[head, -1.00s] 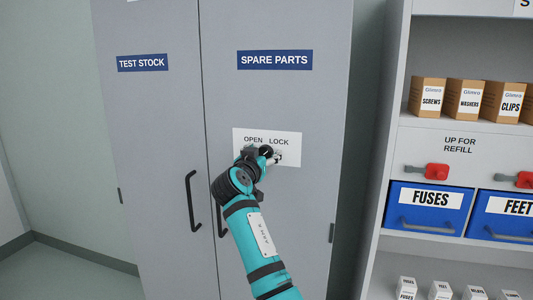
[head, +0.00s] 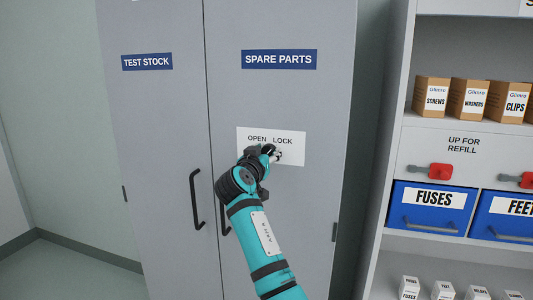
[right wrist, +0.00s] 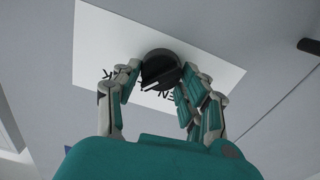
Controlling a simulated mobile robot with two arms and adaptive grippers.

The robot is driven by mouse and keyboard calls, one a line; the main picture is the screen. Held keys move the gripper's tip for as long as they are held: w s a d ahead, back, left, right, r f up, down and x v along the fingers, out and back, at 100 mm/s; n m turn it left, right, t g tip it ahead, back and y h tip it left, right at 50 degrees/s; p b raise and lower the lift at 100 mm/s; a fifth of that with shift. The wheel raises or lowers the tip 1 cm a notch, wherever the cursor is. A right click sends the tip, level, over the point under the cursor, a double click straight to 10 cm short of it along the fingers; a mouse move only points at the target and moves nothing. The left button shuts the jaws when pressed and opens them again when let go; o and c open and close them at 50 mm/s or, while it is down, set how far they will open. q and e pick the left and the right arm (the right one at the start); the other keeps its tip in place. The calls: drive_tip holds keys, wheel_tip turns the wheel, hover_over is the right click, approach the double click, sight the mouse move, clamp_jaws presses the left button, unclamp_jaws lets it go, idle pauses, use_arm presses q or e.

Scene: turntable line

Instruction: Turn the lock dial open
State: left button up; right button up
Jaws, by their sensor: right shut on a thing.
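The lock dial (right wrist: 160,68) is a dark round knob on a white plate (head: 296,158) marked OPEN and LOCK. The plate is on the right cabinet door (head: 280,100), under the SPARE PARTS sign. My right gripper (head: 274,154) is at the plate and hides most of the dial in the head view. In the right wrist view its fingers (right wrist: 155,88) are on both sides of the dial, shut on it. The fingers and the plate's lettering overlap, so I cannot tell exactly where the dial points. My left gripper is not in view.
Black door handles (head: 196,200) stand out below the plate; my right arm partly hides one. At right, a shelf unit (head: 400,150) holds brown boxes (head: 432,97), blue FUSES and FEET bins (head: 425,222) and red latches (head: 436,171).

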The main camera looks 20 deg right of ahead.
drive_tip(key=n+p, duration=0.1)
drive_tip(key=n, duration=0.3)
drive_tip(key=shift+r+p, duration=0.15)
drive_tip(key=shift+p, duration=0.15)
drive_tip(key=n+p, duration=0.2)
drive_tip(key=n, duration=0.2)
drive_tip(key=shift+a+n, duration=0.1)
drive_tip(key=shift+n, duration=0.2)
drive_tip(key=n+p, duration=0.3)
drive_tip(key=n, duration=0.1)
drive_tip(key=shift+w+n, duration=0.1)
drive_tip(key=shift+n, duration=0.2)
drive_tip(key=n+p, duration=0.2)
drive_tip(key=shift+n, duration=0.3)
drive_tip(key=shift+f+n+p, duration=0.2)
drive_tip(key=shift+n+p, duration=0.2)
drive_tip(key=shift+n, duration=0.1)
drive_tip(key=shift+f, duration=0.1)
